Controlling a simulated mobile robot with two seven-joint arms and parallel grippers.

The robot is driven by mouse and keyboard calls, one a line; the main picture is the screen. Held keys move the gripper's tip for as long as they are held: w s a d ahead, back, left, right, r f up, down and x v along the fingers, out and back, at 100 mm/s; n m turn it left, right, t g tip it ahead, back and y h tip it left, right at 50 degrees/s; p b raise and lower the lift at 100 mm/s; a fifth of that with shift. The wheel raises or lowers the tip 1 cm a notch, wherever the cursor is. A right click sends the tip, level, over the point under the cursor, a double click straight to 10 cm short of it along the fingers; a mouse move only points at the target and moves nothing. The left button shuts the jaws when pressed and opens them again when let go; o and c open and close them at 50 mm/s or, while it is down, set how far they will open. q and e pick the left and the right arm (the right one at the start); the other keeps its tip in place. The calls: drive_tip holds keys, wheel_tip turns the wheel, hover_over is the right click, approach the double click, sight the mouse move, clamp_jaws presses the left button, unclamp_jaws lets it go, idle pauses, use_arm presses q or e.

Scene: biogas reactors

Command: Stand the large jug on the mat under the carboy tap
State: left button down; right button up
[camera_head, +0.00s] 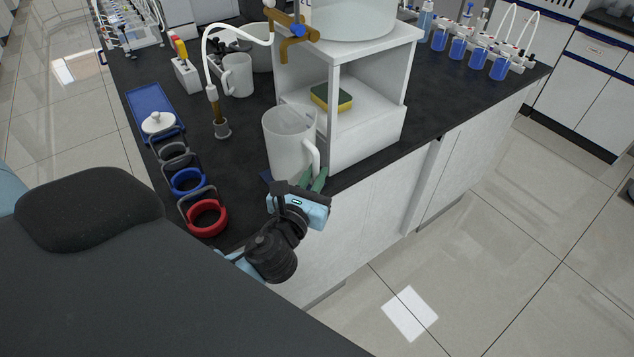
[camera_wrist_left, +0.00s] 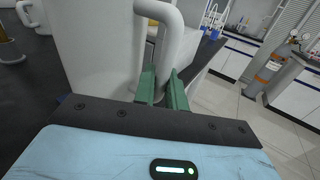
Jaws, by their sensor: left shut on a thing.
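The large jug (camera_head: 286,143) is whitish, upright, and stands over the counter's front edge area, left of the white shelf unit. It also fills the left of the wrist view (camera_wrist_left: 98,50). My left gripper (camera_head: 314,180) is shut on the lower part of its handle, with green fingers (camera_wrist_left: 162,88) either side. A dark blue edge (camera_head: 265,177), perhaps the mat, shows at the jug's lower left; the rest is hidden. I cannot tell whether the jug touches it. The brass carboy tap (camera_head: 284,50) with a blue knob is above and behind the jug. The carboy (camera_head: 350,18) stands on the shelf unit.
The white shelf unit (camera_head: 365,140) is close to the jug's right and holds a sponge (camera_head: 331,97). A probe in a small cup (camera_head: 221,128), a smaller jug (camera_head: 238,75), a blue tray (camera_head: 150,100) and coloured rings (camera_head: 206,217) are on the left.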

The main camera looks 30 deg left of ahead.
use_arm(q)
wheel_tip(320, 180, down, 2)
use_arm(e)
drive_tip(key=shift+s+f, duration=0.25)
drive_tip(key=shift+f, duration=0.2)
use_arm(q)
drive_tip(key=shift+r, duration=0.1)
use_arm(e)
drive_tip(key=shift+a, duration=0.1)
use_arm(q)
drive_tip(key=shift+f, duration=0.25)
drive_tip(key=c, duration=1.5)
unclamp_jaws()
drive_tip(key=shift+o, duration=0.2)
drive_tip(key=shift+r, duration=0.1)
